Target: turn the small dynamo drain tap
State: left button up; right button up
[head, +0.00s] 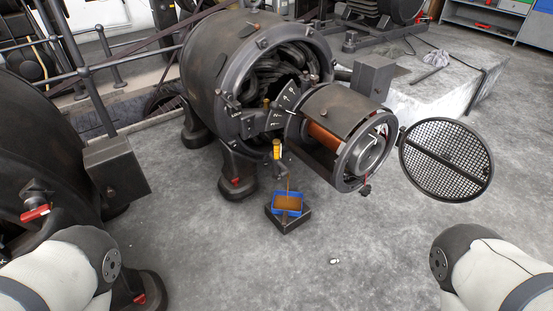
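The dynamo (215,70) stands in the middle, with its open end facing right and coils showing inside. A small tap with a yellow handle (277,150) sits below its bearing bracket, the handle roughly upright. Under it a blue tray (275,212) with brown liquid stands on a dark block (289,224). A thin brown line shows between tap and tray; I cannot tell if it is running oil. Small red handles show at the dynamo's foot (236,182) and on the machine at left (36,212). Both my arms enter at the bottom corners; neither gripper is in view.
A round mesh cover (446,162) hangs open at the right of the commutator end (365,155). A dark machine (40,150) fills the left edge, with a box (117,168) beside it. A pale plinth (440,85) stands behind. The floor (350,250) in front is mostly clear.

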aim_at(278, 177)
jog(key=i+z, duration=0.25)
jog(key=i, duration=0.25)
jog(key=i+j+z, duration=0.3)
jog(key=i, duration=0.15)
jog(key=l, duration=0.1)
